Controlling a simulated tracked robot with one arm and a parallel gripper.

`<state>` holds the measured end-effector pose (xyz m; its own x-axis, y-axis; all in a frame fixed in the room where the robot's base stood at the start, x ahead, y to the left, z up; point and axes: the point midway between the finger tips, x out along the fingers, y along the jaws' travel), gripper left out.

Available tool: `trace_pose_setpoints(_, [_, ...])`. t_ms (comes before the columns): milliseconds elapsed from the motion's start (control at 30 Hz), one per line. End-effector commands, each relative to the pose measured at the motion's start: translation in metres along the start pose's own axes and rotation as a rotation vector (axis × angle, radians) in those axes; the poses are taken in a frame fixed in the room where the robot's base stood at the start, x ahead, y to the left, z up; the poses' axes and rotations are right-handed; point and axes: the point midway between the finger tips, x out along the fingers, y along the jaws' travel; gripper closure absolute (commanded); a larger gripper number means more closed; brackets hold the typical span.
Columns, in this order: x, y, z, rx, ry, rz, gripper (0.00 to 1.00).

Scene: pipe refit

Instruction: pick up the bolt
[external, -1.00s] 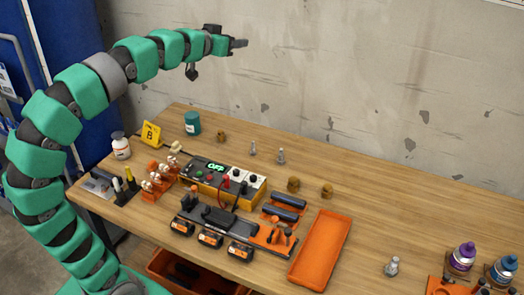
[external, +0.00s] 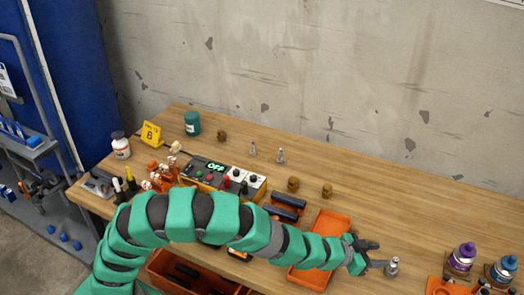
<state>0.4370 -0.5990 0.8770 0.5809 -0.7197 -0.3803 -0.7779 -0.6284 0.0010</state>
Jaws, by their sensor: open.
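A small grey metal bolt (external: 392,267) stands upright on the wooden table, right of the orange tray (external: 335,223). My gripper (external: 379,255) is open just left of the bolt, with its fingers pointing right towards it. One finger reaches close to the bolt's side; I cannot tell whether it touches. Two similar grey bolts stand farther back, one at the left (external: 253,149) and one at the right (external: 280,156).
Purple-capped (external: 464,256) and blue-capped (external: 503,270) bottles stand at the right front near an orange holder. Brass fittings (external: 293,184) stand behind the tray. A control box (external: 242,186) reads OFF. The table's back right is clear.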

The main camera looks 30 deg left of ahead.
Motion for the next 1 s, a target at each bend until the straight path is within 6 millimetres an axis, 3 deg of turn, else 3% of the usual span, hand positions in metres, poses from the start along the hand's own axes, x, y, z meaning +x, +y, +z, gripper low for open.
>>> trace_pose_setpoints(133, [0.008, 0.013, 0.012, 0.008, -0.005, 0.016, 0.55])
trace_pose_setpoints(567, [0.036, 0.012, 0.011, 0.007, -0.004, 0.014, 0.55])
trace_pose_setpoints(1000, [0.079, 0.012, 0.012, 0.007, -0.004, 0.014, 0.55])
